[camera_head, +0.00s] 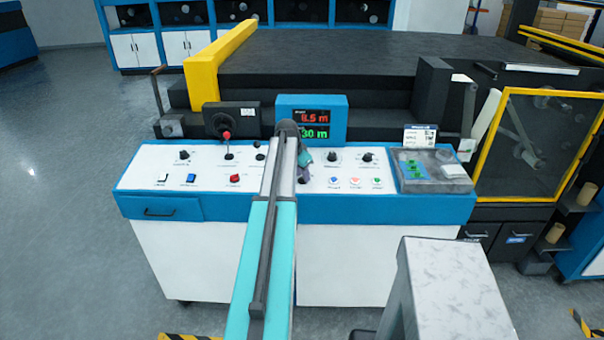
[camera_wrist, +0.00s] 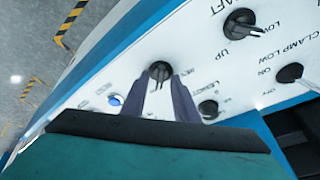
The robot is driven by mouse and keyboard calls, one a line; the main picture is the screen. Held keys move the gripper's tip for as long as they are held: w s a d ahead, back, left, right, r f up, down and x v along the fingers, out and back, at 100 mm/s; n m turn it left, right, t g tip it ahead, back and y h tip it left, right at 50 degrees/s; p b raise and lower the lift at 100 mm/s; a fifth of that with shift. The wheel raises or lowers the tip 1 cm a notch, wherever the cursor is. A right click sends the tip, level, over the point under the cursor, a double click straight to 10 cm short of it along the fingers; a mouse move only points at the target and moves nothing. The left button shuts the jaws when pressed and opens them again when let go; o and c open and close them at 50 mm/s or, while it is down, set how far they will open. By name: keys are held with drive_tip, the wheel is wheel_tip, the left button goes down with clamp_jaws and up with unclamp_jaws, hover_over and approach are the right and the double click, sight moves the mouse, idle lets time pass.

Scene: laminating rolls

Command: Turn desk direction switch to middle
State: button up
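A black rotary knob (camera_wrist: 160,70) on the white slanted panel shows between my fingertips in the wrist view; I take it to be the desk direction switch, but the small labels beside it are hard to read. Its pointer position is not clear. My gripper (camera_wrist: 161,82) has its two dark fingers apart, one on each side of the knob. I cannot tell whether they touch it. In the head view my gripper (camera_head: 303,165) is over the middle of the blue and white control desk (camera_head: 215,265), and my arm hides the knob.
In the wrist view, other black knobs lie close by: one labelled LOW and UP (camera_wrist: 240,24), one by CLAMP (camera_wrist: 290,72), and one right of my fingers (camera_wrist: 208,108). A blue button (camera_wrist: 115,99) is at left. A display (camera_head: 311,118) stands behind the desk.

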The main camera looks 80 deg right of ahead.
clamp_jaws()
drive_tip(key=shift+s+f+n+b, duration=0.1)
drive_tip(key=shift+n+b, duration=0.25)
drive_tip(key=shift+n, duration=0.15)
drive_tip(key=shift+a+n+t+h+b, duration=0.1)
drive_tip(key=shift+n+t+h+b, duration=0.25)
drive_tip(key=shift+n+b, duration=0.55)
drive_tip(key=shift+s+n+t+b, duration=0.1)
drive_tip(key=shift+n+t+b, duration=0.35)
drive_tip(key=shift+n, duration=1.1)
drive_tip(key=shift+s+n+t+b, duration=0.1)
drive_tip(key=shift+n+t+b, duration=0.25)
drive_tip(key=shift+n, duration=1.2)
